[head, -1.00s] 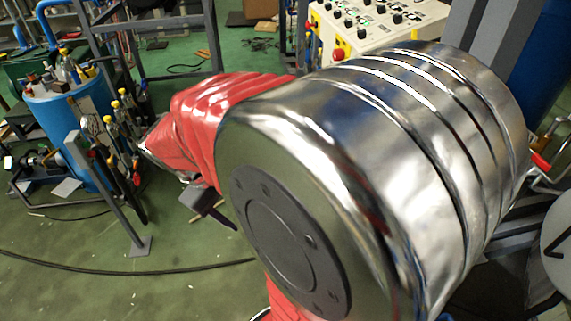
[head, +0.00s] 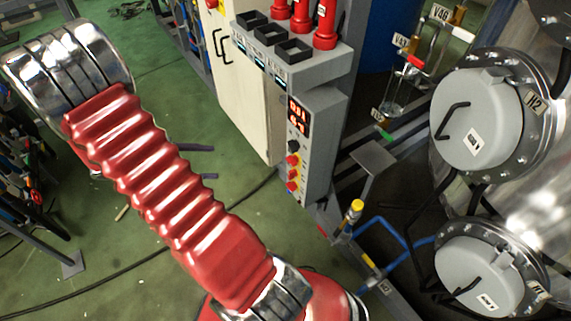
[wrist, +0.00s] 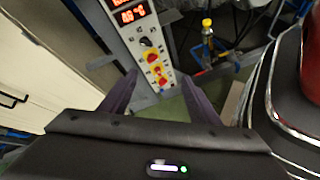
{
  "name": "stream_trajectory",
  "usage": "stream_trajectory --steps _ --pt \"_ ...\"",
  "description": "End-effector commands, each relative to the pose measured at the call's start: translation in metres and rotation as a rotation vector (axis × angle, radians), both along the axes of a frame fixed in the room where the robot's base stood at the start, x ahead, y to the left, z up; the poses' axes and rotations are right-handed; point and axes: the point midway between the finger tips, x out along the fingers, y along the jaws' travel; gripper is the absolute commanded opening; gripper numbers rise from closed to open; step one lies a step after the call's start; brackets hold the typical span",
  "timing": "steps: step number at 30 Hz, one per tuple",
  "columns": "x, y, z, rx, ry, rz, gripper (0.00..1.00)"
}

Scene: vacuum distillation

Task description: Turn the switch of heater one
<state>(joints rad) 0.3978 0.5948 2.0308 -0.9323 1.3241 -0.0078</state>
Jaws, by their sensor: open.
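The grey control panel (head: 318,140) has a red-lit display (head: 297,118), a black knob (head: 293,146) and a column of red-on-yellow switches (head: 291,172) below it. Which switch is heater one's cannot be read. The wrist view also shows the display (wrist: 131,15), the black knob (wrist: 146,42) and the red-on-yellow switches (wrist: 153,60). My gripper (wrist: 160,76) is open and empty, with its two dark fingers pointing toward the lower panel, apart from it. In the head view only the fingers (head: 213,162) show behind my red arm, left of the panel.
A pale cabinet (head: 245,95) stands left of the panel. Black trays and red cylinders (head: 325,25) sit above it. Grey round vessel covers (head: 475,120), blue pipes and a yellow-capped valve (head: 354,210) are at right. Green floor (head: 175,75) is open at left.

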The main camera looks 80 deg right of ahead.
Motion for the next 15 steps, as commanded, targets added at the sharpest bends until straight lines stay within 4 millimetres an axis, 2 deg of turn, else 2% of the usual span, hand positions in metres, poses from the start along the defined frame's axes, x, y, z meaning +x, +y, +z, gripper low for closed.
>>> stream_trajectory --steps 6,15 --pt "-0.013 -0.033 -0.037 -0.022 0.154 0.030 0.56" --pt "-0.035 -0.070 -0.092 -0.041 0.351 0.088 0.56"
